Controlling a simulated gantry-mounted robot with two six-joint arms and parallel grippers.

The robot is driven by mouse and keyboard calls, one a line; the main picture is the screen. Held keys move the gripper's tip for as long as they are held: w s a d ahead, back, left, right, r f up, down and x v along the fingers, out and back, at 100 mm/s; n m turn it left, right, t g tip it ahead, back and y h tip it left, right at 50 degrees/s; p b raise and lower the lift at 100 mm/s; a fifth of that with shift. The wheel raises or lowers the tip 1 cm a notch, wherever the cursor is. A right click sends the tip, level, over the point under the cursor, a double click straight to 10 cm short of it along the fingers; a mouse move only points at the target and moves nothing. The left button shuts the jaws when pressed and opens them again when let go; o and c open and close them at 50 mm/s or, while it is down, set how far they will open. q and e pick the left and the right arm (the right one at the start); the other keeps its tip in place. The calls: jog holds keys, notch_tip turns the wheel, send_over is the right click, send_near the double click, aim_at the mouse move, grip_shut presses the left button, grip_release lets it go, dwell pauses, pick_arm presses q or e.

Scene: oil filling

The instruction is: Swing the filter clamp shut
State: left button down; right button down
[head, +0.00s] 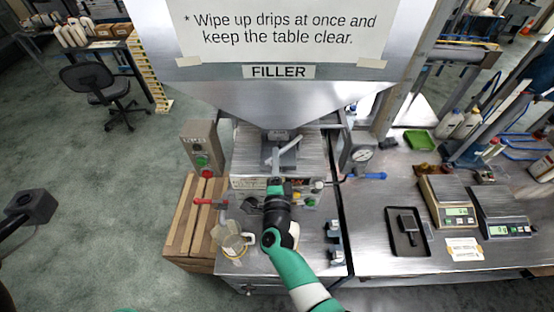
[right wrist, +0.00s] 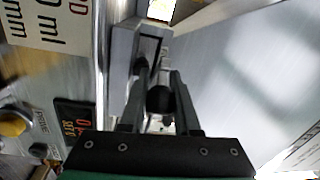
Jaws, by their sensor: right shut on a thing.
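My right gripper (head: 276,168) reaches up under the filler hopper, in front of the grey clamp lever (head: 289,146). In the right wrist view its two dark fingers (right wrist: 158,78) are shut on a round black knob (right wrist: 160,99). A grey metal block (right wrist: 137,45) with a dark slot stands just beyond the fingertips. My wrist and arm hide part of the clamp's front in the head view, so I cannot tell how far it is swung. A dark part of my left arm (head: 32,206) shows at the far left; its jaws cannot be made out.
The steel hopper (head: 275,90) hangs close above my gripper. A control box (head: 203,150) and a clear jug (head: 230,238) stand to the left. The right table's front has bare room.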

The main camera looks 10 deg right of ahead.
jog(key=shift+d, duration=0.15)
jog(key=c, duration=0.6)
grip_release()
jog(key=shift+c, duration=0.2)
